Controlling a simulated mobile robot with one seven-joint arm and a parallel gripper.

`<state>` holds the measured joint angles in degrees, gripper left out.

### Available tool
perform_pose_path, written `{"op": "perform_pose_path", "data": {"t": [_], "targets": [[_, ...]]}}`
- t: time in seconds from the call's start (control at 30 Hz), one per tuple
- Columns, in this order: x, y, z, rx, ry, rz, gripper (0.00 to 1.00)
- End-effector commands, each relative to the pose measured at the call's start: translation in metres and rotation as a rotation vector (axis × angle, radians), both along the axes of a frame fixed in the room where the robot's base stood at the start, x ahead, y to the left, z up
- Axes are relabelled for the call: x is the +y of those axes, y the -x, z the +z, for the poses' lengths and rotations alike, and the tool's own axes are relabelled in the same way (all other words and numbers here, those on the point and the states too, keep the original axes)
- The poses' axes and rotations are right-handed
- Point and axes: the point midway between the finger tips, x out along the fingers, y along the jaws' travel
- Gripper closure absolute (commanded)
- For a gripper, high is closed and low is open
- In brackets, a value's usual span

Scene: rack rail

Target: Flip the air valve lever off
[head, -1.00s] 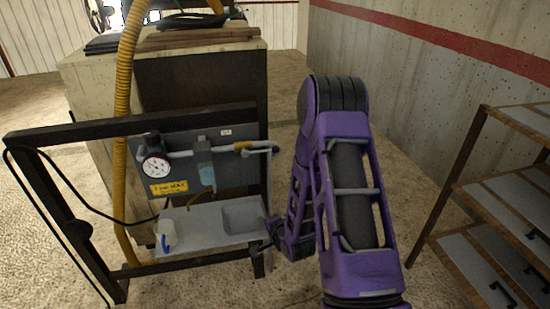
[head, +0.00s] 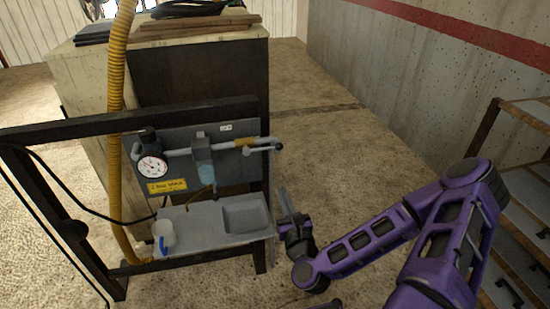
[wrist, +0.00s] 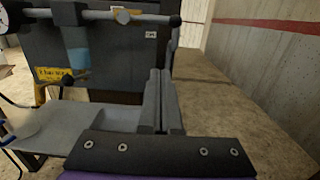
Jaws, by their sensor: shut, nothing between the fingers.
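The air valve has a brass-coloured body (head: 245,142) at the right part of the grey pipe on the panel. A thin lever (head: 264,148) runs from it to the right, roughly level along the pipe, and ends near the panel's right edge. In the wrist view the brass body (wrist: 121,15) and a lever with a dark ball end (wrist: 175,20) show at the top. My gripper (head: 282,192) is shut and empty, fingers pointing up, below the lever's end and right of the tray. In the wrist view the closed fingers (wrist: 160,72) stand below the ball, apart from it.
A pressure gauge (head: 152,167), a filter bowl (head: 204,172) and a yellow label (head: 166,186) are on the panel. A grey tray (head: 200,222) with a white mug (head: 164,234) sits below. A dark frame (head: 120,124) surrounds the panel. Open floor lies to the right.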

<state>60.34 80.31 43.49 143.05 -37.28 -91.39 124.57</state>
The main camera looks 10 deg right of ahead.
Motion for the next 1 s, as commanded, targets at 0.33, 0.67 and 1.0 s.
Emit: {"op": "perform_pose_path", "data": {"t": [0.33, 0.67, 1.0], "targets": [[0.000, -0.002, 0.000, 0.000, 0.003, 0.001, 1.00], [0.001, -0.054, 0.004, -0.003, 0.006, 0.002, 1.00], [0.000, -0.105, 0.026, -0.002, 0.006, 0.001, 1.00]]}}
